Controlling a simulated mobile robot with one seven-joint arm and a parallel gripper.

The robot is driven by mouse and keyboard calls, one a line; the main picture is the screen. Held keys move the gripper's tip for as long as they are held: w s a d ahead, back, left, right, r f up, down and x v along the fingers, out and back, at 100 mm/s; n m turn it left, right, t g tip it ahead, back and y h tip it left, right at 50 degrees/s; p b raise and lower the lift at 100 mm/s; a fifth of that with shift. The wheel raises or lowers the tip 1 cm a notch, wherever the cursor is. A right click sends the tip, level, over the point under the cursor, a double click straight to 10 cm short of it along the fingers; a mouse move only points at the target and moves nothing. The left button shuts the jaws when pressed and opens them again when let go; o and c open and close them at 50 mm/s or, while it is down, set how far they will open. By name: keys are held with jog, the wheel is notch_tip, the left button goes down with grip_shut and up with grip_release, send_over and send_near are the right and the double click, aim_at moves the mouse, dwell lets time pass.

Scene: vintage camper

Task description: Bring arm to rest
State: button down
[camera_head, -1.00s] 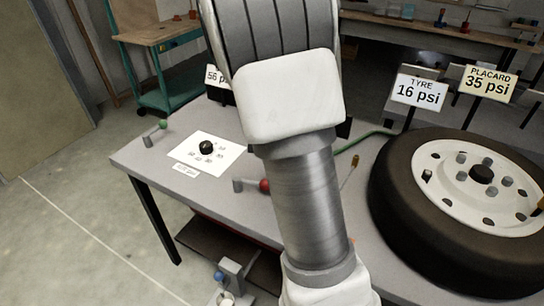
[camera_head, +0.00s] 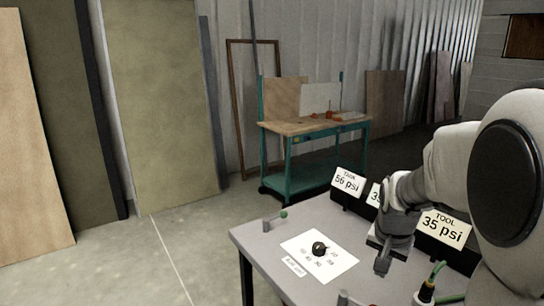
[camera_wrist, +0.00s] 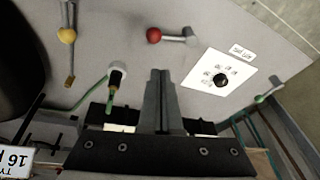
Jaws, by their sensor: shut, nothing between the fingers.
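My gripper (camera_head: 383,262) hangs above the grey workbench (camera_head: 270,243) in the head view, at the lower right, pointing down. In the wrist view its two fingers (camera_wrist: 161,75) are together with nothing between them. My arm comes in from the right side of the head view, bent at the elbow. In the wrist view a hose fitting (camera_wrist: 117,72) with a green hose is beside the fingers, to their left. I cannot tell the exact height of the fingertips over the bench.
A dial card (camera_head: 320,258) and a green-knobbed lever (camera_head: 275,219) are on the bench. Psi signs (camera_head: 347,182) stand along its back. Red-knobbed (camera_wrist: 154,35) and yellow-knobbed (camera_wrist: 67,36) levers show in the wrist view. A teal cart (camera_head: 318,150) stands behind; floor at left is clear.

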jog(key=s+a+r+n+t+p, duration=0.1)
jog(key=s+a+r+n+p, duration=0.1)
jog(key=s+a+r+n, duration=0.2)
jog(key=s+a+r+n+t+y+p, duration=0.1)
jog(key=s+a+r+n+p, duration=0.2)
jog(key=s+a+r, duration=0.4)
jog(key=s+r, duration=0.3)
jog(key=s, duration=0.6)
jog(key=shift+r+n, duration=0.35)
jog(key=shift+n, duration=0.05)
jog(key=shift+d, duration=0.2)
